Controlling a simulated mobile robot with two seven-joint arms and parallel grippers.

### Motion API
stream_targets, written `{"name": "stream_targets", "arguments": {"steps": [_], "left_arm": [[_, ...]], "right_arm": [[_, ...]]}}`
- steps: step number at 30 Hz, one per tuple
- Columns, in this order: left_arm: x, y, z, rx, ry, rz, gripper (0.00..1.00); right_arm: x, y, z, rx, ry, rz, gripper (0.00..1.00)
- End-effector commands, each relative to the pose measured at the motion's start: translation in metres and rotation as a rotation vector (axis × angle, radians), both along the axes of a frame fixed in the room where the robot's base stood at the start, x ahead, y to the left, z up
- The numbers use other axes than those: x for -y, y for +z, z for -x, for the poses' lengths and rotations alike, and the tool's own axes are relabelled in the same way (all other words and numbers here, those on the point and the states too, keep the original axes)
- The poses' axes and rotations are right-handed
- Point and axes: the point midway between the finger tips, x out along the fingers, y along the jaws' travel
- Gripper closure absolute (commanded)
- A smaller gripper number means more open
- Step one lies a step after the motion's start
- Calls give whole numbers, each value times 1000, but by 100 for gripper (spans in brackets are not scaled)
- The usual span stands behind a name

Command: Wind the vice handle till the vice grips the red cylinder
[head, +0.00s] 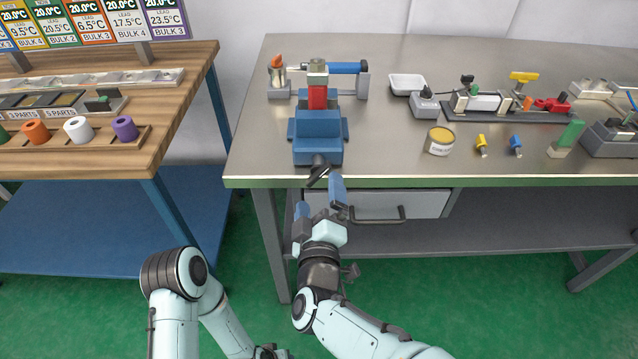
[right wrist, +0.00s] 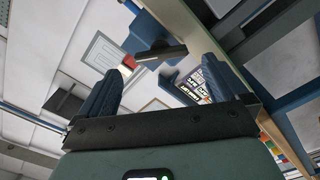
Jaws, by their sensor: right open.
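The blue vice (head: 318,148) stands at the front left of the steel bench. Its dark handle (head: 317,172) sticks out over the bench's front edge, with a slanting bar. The red cylinder (head: 317,96) shows upright at the vice's far end; whether the jaws touch it cannot be told. My right gripper (head: 320,199) is open and empty just in front of and below the handle. In the right wrist view the handle bar (right wrist: 162,53) lies beyond and between the spread blue fingers, apart from them. My left arm is at the lower left, its gripper out of view.
Behind the vice is a grey fixture with a blue roller (head: 343,67). A white tray (head: 408,84), a yellow-lidded can (head: 439,141) and several small tools stand to the right. A drawer (head: 385,206) hangs below the bench edge beside my right gripper. A wooden table (head: 190,92) is at the left.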

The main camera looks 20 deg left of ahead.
Motion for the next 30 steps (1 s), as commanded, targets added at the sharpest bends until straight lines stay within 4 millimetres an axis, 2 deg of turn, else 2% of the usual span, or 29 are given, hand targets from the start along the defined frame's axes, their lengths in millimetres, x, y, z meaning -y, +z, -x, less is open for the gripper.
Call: {"name": "stream_targets", "arguments": {"steps": [1, 4, 9, 20, 21, 25, 26, 30], "left_arm": [[-3, -6, -4, 9, 5, -5, 57], [-6, -10, -9, 21, 12, -14, 57], [-7, -20, 4, -20, 12, -11, 57], [-8, -22, 8, -34, 12, -10, 57], [-8, -22, 8, -34, 12, -10, 57], [-7, -22, 8, -34, 12, -10, 57], [-7, -22, 8, -34, 12, -10, 57], [-7, -21, 7, -32, 11, -9, 57]], "right_arm": [[-3, -3, -11, 1, -2, 1, 0], [-7, -2, -26, 2, -1, 1, 0], [-13, -1, -43, 0, 0, 0, 0], [-14, 0, -48, -1, 1, 0, 0], [-14, 0, -48, -1, 1, 0, 3], [-14, 0, -48, -1, 1, -1, 46], [-14, 0, -48, -1, 1, -1, 51], [-14, 0, -48, -1, 1, -2, 51]]}}
